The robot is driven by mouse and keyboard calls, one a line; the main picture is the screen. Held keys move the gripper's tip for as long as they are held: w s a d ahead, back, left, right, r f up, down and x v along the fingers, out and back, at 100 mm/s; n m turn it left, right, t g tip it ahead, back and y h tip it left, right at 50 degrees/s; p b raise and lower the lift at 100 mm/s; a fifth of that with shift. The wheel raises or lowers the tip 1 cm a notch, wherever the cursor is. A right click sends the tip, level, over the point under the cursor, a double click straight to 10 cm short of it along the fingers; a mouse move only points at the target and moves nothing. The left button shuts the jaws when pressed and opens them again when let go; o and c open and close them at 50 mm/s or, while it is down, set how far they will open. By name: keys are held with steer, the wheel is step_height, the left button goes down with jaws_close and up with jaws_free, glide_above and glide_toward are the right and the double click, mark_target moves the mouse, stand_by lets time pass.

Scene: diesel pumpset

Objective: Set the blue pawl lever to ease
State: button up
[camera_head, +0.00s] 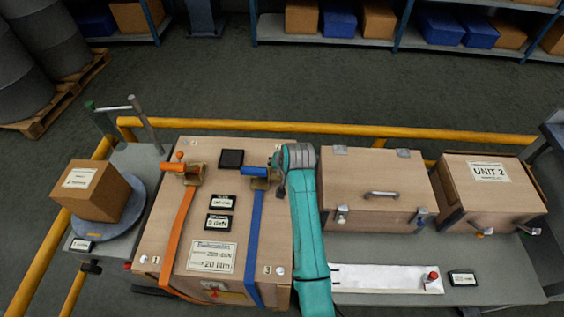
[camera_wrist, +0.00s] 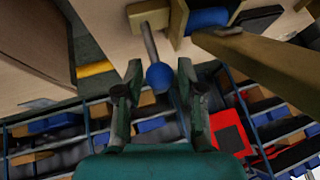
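The blue strap (camera_head: 254,240) runs down the front of the large wooden crate (camera_head: 160,215) from a brass-coloured ratchet with a blue handle (camera_head: 254,171). In the wrist view a blue ball knob (camera_wrist: 158,77) sits on the end of a thin grey rod, which I take to be the blue pawl lever. My gripper (camera_wrist: 160,72) is open, with one finger on each side of the knob and a visible gap at both sides. In the head view my teal arm covers the ratchet's right side, and the pawl lever cannot be made out there.
A brass-coloured bar (camera_wrist: 275,65) and a blue roller (camera_wrist: 207,18) stand close to the right of my fingers. An orange strap (camera_head: 177,230) with its own ratchet lies left. A latched wooden box (camera_head: 372,190) stands right of my arm. A yellow rail (camera_head: 430,133) runs behind.

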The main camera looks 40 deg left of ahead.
steer(key=v, duration=1.1)
steer(key=shift+d, duration=0.1)
steer(key=s+d+f+m+t, duration=0.2)
steer(key=s+d+f+t, duration=0.1)
steer(key=d+f, duration=1.1)
steer(key=s+d+f+m+t+h, duration=0.1)
steer(key=s+d, duration=0.4)
steer(key=d, duration=0.4)
steer(key=s+d+f+m+t+h, duration=0.1)
steer(key=s+d+t, duration=0.1)
steer(key=s+d, duration=0.45)
steer(key=s+d+r+m+t+h, duration=0.1)
steer(key=s+d+r+t+h, duration=0.3)
steer(key=s+d, duration=0.8)
steer(key=s+d+r, duration=0.2)
steer(key=s+r, duration=0.4)
steer(key=r, duration=0.1)
steer(key=s+d+r+m+t, duration=0.1)
steer(key=s+d+r, duration=0.1)
steer(key=s+r, duration=0.4)
steer(key=shift+s+d+r, duration=0.25)
steer(key=shift+d+r, duration=0.1)
steer(key=shift+r, duration=0.05)
